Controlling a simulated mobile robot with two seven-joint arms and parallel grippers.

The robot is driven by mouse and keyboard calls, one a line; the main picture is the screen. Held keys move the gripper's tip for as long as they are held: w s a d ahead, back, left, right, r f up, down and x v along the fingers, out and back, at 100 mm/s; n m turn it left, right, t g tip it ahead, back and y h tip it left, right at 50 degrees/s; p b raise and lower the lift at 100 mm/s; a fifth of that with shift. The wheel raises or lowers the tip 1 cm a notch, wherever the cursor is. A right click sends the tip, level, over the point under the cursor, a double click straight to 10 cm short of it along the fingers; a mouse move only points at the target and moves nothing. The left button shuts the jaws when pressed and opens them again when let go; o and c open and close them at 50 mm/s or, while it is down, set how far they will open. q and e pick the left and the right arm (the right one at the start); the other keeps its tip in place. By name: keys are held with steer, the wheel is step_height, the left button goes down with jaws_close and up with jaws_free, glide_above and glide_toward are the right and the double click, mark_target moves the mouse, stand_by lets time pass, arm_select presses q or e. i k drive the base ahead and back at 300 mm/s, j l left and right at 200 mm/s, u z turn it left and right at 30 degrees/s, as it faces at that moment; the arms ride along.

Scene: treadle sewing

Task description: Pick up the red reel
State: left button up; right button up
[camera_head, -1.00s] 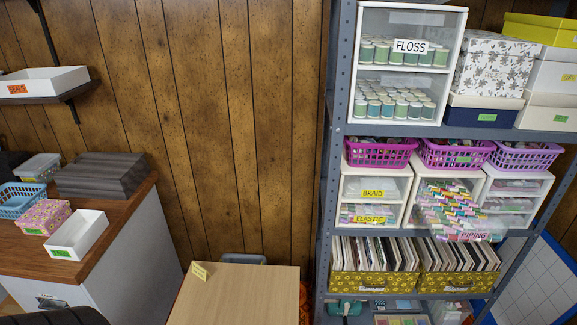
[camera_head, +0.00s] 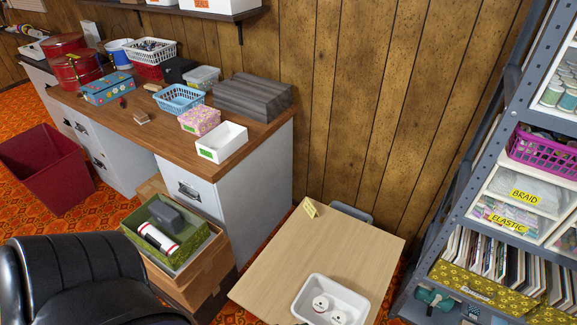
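A small dark red object (camera_head: 122,103) lies on the wooden desk (camera_head: 230,150) at the upper left, near a blue patterned box. It is too small to tell whether it is the red reel. No other clear red reel shows. Neither of my grippers is in view.
The desk also holds red tins (camera_head: 75,69), a blue basket (camera_head: 180,99) and a white box (camera_head: 221,142). A black chair (camera_head: 75,275) stands in front. A light table (camera_head: 340,250) bears a white tray (camera_head: 352,287) with two round white items. A grey shelf rack (camera_head: 470,185) stands right.

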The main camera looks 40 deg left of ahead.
mark_target(320, 304)
steer(key=j+u, duration=0.1)
steer(key=u, duration=0.8)
